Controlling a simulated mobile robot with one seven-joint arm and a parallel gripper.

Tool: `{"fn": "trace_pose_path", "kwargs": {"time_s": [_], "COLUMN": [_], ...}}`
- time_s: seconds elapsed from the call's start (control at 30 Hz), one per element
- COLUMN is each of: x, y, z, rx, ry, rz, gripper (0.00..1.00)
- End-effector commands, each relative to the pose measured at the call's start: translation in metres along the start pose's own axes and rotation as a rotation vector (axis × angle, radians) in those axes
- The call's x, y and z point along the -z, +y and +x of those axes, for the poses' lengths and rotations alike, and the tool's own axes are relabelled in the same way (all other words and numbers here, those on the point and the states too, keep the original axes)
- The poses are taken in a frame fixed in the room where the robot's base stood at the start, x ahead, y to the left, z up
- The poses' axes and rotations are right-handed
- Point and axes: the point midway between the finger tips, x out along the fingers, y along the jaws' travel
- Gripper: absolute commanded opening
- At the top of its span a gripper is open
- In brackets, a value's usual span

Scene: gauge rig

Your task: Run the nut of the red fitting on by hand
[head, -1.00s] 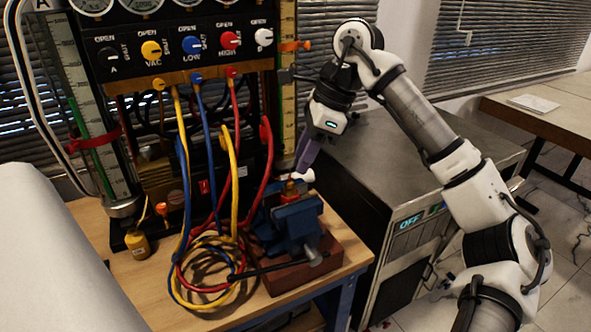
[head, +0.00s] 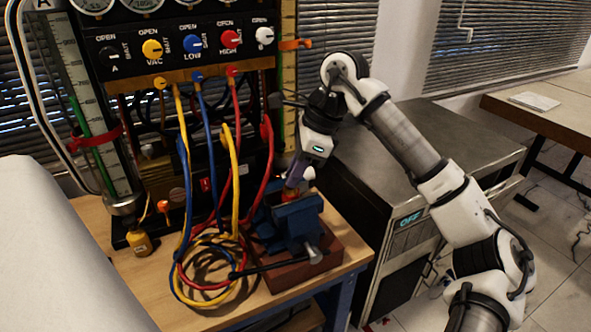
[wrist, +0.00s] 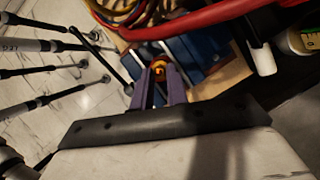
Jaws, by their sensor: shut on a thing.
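The red fitting (head: 289,197) stands in the jaws of a blue vise (head: 297,222), and only a little red shows in the head view. In the wrist view its orange-and-brass end (wrist: 158,70) sits between the purple fingertips. My gripper (head: 291,186) comes down from above with its fingers at the top of the fitting. The wrist view also shows my gripper (wrist: 160,74), shut on the fitting's nut. The fingers hide the sides of the nut, and I cannot tell how far it is threaded on.
Coiled yellow, blue and red hoses (head: 208,270) lie left of the vise, below the gauge panel (head: 190,45). A grey cabinet (head: 425,145) is to the right.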

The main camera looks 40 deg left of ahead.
Motion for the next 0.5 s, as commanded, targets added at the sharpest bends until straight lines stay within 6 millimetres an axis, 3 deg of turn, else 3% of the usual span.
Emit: {"fn": "trace_pose_path", "kwargs": {"time_s": [0.5], "x": [0.0019], "y": [0.0016], "z": [0.0020], "rx": [0.060], "ry": [0.004], "rz": [0.135], "gripper": [0.00]}}
